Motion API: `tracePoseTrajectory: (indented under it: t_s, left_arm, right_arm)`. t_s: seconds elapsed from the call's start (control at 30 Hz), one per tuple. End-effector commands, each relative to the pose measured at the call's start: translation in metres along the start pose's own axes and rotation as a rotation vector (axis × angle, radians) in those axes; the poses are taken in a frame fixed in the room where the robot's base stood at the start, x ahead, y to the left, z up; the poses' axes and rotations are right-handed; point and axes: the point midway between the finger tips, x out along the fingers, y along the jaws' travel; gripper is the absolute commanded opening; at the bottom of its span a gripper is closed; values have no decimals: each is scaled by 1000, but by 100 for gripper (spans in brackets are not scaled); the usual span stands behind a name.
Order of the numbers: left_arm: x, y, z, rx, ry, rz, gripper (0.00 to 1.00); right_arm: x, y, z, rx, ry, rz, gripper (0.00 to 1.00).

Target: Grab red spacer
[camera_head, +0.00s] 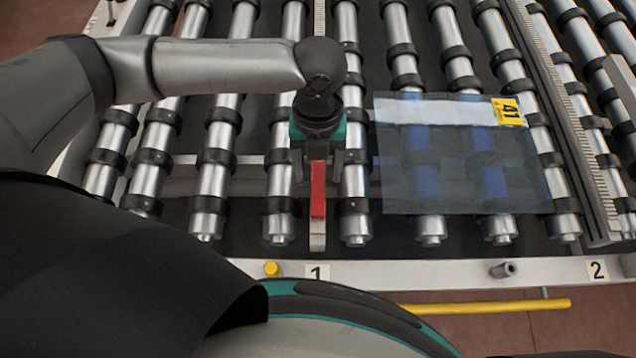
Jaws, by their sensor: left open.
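The red spacer (318,189) is a narrow upright-looking red strip in the head view, standing on a pale metal strip between two rollers near the front rail. My left gripper (318,172) is over its far end, coming from above with its teal-and-black body. Its jaws are open, one finger on each side of the spacer's far end. I cannot tell whether either finger touches it. The gripper body hides the part of the spacer beneath it. My right gripper is not in view.
A glass pane (460,165) with a yellow label marked 41 lies on the rollers to the right. Rollers fill the bed.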

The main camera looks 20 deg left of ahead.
Motion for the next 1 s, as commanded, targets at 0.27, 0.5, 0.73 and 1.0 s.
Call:
tracePoseTrajectory:
  t_s: [0.27, 0.5, 0.73, 1.0]
  left_arm:
    - [34, 0, 0, 0, 1, 1, 68]
    - [35, 0, 0, 1, 0, 1, 66]
    - [35, 0, 0, 0, 0, 1, 40]
    - [35, 0, 0, 0, 0, 1, 10]
  right_arm:
    - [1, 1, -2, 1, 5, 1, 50]
    - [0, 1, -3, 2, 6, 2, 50]
    - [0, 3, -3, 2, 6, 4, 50]
    - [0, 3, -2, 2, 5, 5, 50]
